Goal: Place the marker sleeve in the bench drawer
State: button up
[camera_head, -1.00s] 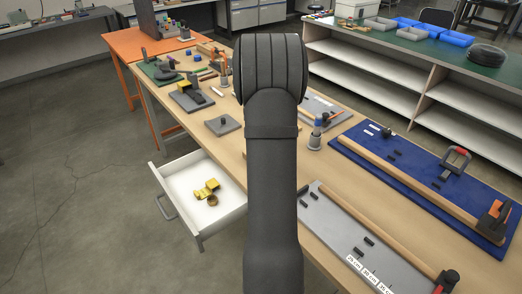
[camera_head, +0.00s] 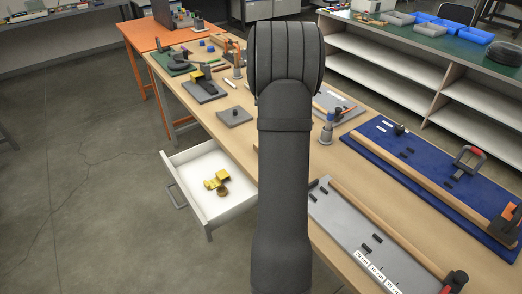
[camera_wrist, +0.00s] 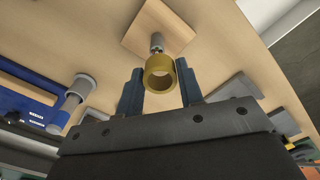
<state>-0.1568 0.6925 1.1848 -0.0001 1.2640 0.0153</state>
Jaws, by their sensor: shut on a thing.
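The marker sleeve (camera_wrist: 148,80), a short yellow-gold ring with an open bore, is held between the two fingers of my gripper (camera_wrist: 160,70) in the wrist view. Its open end faces the camera. In the head view my arm hides both the gripper and the held sleeve. The bench drawer (camera_head: 208,218) is pulled out at the left side of the bench. It is white inside, and several small yellow pieces (camera_head: 222,175) lie in it.
In the wrist view a wooden board with a metal peg (camera_wrist: 157,42) lies beyond the sleeve.

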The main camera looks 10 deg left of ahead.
jog(key=a+f, duration=0.2)
jog(key=a, duration=0.2)
jog(key=a+f, duration=0.3)
jog(key=a, duration=0.1)
jog(key=a+f, duration=0.2)
jog(key=a, duration=0.2)
jog(key=shift+s+a+f, duration=0.15)
jog(key=shift+s, duration=0.05)
send_over(208, 174)
notch_tip(208, 174, down, 8)
notch_tip(208, 174, down, 10)
jog(key=o, duration=0.7)
jog(key=shift+f, duration=0.15)
jog(key=o, duration=0.4)
